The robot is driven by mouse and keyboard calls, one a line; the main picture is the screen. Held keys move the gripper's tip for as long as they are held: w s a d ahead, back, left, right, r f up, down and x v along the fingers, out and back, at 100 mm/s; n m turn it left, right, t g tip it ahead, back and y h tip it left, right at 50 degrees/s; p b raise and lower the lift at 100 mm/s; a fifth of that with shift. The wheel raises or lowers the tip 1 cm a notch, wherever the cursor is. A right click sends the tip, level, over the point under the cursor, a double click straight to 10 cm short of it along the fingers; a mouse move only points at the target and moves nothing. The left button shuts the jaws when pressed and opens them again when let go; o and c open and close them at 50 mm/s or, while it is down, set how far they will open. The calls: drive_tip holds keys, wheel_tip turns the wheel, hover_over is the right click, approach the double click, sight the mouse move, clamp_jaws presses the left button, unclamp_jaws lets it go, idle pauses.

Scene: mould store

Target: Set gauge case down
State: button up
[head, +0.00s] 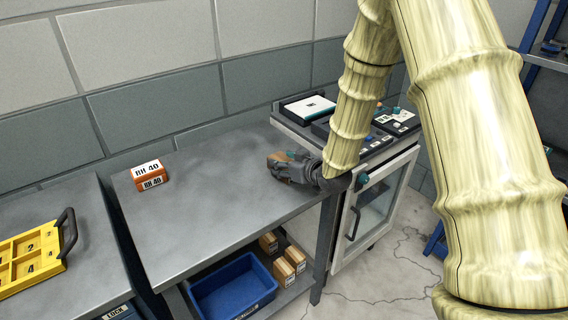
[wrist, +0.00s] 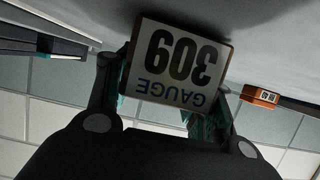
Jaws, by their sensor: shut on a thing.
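The gauge case (wrist: 178,65) is a small block with a white face marked GAUGE 309, upside down in the wrist view, and a brown edge. My gripper (head: 277,162) is shut on it, with a finger at each side. In the head view a brown part of the case shows among the fingers, low over the right part of the grey bench (head: 215,205). The wrist view shows the bench top (wrist: 100,14) close beyond the case. I cannot tell whether the case touches it.
An orange RH 40 box (head: 151,174) stands on the bench's left part; between is clear. A yellow numbered tray (head: 32,256) lies on the left table. A white cabinet (head: 346,222) with devices on top adjoins the right. A blue bin (head: 233,287) sits on the lower shelf.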

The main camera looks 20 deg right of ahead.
drive_tip(key=shift+f, duration=0.15)
drive_tip(key=o, duration=1.4)
drive_tip(key=shift+c, duration=0.2)
drive_tip(key=b+v, duration=0.1)
drive_tip(key=v, duration=1.1)
drive_tip(key=shift+r, duration=0.2)
